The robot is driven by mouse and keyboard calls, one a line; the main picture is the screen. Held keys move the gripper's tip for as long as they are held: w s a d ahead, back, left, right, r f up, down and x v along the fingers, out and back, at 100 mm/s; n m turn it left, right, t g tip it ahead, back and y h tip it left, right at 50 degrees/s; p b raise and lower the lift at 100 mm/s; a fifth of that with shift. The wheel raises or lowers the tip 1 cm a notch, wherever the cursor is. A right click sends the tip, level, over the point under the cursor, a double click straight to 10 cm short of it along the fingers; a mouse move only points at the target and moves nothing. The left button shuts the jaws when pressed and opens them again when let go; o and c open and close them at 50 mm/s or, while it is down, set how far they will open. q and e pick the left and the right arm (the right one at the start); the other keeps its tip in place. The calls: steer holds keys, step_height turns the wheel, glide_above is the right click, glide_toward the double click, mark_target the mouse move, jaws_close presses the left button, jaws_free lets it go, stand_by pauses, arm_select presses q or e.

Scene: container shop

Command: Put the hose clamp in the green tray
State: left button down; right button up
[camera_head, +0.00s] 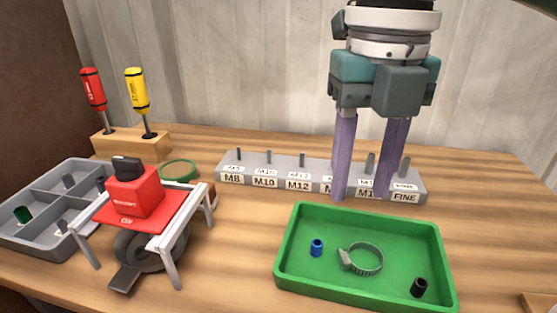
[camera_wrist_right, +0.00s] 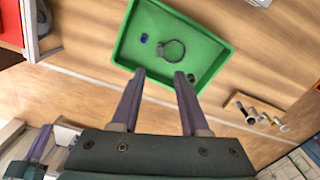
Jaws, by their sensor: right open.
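The silver hose clamp (camera_head: 346,259) lies inside the green tray (camera_head: 288,235), near its middle, beside a blue cylinder (camera_head: 316,247). It also shows in the wrist view (camera_wrist_right: 162,50). My right gripper (camera_head: 361,197) is open and empty, its purple fingers pointing down above the tray's back side. In the wrist view its fingertips (camera_wrist_right: 160,73) are apart, near the tray rim, with nothing between them. A purple finger of what looks like my left gripper (camera_wrist_right: 40,145) shows at the lower left of the wrist view; its opening cannot be made out.
A black cylinder (camera_head: 419,288) is in the tray's front right corner. A grey labelled rack (camera_head: 275,182) stands behind the tray. At left are a white-legged stand (camera_head: 170,222) with a red box, a grey divided bin (camera_head: 30,236) and a screwdriver block (camera_head: 128,145).

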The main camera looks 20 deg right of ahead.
steer(key=s+a+f+m, duration=0.1)
steer(key=a+f+m, duration=0.1)
steer(key=s+a+f+m+y, duration=0.1)
steer(key=s+a+m, duration=0.1)
steer(key=a, duration=0.1)
steer(key=s+a+f+m+t+y, duration=0.1)
steer(key=a+f+m, duration=0.1)
steer(key=a, duration=0.1)
steer(key=shift+s+f+m, duration=0.3)
steer(key=shift+s+m, duration=0.1)
steer(key=s+m, duration=0.1)
steer(key=m, duration=0.1)
steer(key=s+a+f+m, duration=0.1)
steer(key=m, duration=0.2)
steer(key=s+a+f+m+t+y, duration=0.1)
steer(key=m, duration=0.2)
steer(key=shift+s, duration=0.3)
steer(key=s+d+f+m+t+h, duration=0.1)
steer(key=s+d+m, duration=0.7)
steer(key=m, duration=0.8)
steer(key=shift+s+d+f+t+h, duration=0.15)
steer(key=shift+d+f+t+h, duration=0.15)
steer(key=shift+d+f+h, duration=0.5)
